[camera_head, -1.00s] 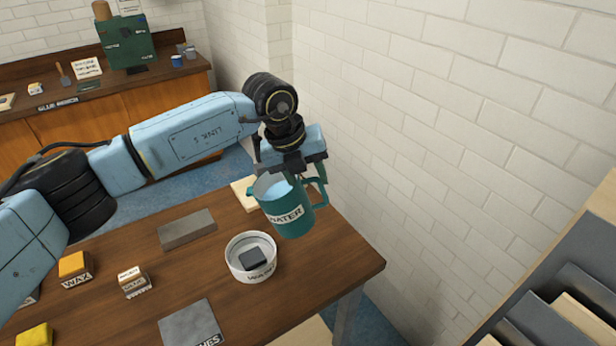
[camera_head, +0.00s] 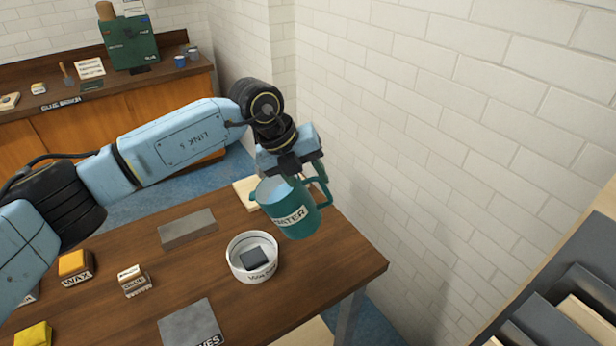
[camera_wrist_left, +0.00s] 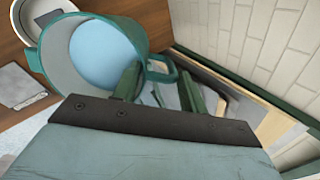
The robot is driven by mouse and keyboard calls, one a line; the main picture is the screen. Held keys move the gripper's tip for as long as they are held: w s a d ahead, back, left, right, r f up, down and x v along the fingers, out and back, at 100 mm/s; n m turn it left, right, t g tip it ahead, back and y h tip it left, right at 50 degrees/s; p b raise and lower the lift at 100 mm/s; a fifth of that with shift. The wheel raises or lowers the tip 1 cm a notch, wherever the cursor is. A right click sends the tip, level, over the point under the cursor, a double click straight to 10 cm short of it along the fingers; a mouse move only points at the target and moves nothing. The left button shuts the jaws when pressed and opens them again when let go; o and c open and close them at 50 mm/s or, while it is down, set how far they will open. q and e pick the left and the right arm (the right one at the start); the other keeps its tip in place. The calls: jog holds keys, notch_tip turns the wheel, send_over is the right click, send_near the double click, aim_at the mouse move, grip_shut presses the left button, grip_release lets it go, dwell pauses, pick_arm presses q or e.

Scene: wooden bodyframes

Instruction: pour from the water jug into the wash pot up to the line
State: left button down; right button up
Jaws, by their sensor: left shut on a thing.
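The teal water jug (camera_head: 297,216), labelled WATER, hangs above the right part of the table, tilted to the left. My left gripper (camera_head: 294,172) is shut on the jug, seemingly at its handle side, though the exact grip is partly hidden. In the left wrist view the open jug (camera_wrist_left: 62,50) shows light blue water inside, and my left gripper (camera_wrist_left: 160,90) is beside its handle. The white wash pot (camera_head: 240,269) stands on the table below and left of the jug, with a dark block inside. No stream of water shows. My right gripper is not in view.
The wooden table (camera_head: 290,310) also bears a grey bar (camera_head: 187,229), a grey slab (camera_head: 190,325), a wax block (camera_head: 75,265) and a small labelled block (camera_head: 134,281). A pale board (camera_head: 245,190) lies behind the jug. A brick wall (camera_head: 460,150) stands close on the right.

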pick_arm(q)
jog(key=shift+a+h+b, duration=0.1)
jog(key=shift+h+b, duration=0.3)
jog(key=shift+a+r+h+b, duration=0.4)
jog(key=shift+r+h+b, duration=0.05)
jog(key=shift+h, duration=0.25)
dwell(0.6)
jog(key=shift+a+r+t+h+b, duration=0.3)
jog(key=shift+a+r+h+b, duration=0.2)
jog(key=shift+h+b, duration=0.45)
dwell(0.8)
jog(key=shift+s+a+r+h+b, duration=0.1)
jog(key=shift+a+h+b, duration=0.2)
jog(key=shift+b, duration=0.3)
dwell(0.4)
jog(key=shift+s+a+r+n+h+b, duration=0.15)
jog(key=shift+a+r+h+b, duration=0.1)
jog(key=shift+a+h+b, duration=0.55)
jog(key=shift+w+a+r+n+h+b, duration=0.15)
jog(key=shift+a+r+h+b, duration=0.1)
jog(key=shift+a+h+b, duration=0.45)
dwell(1.7)
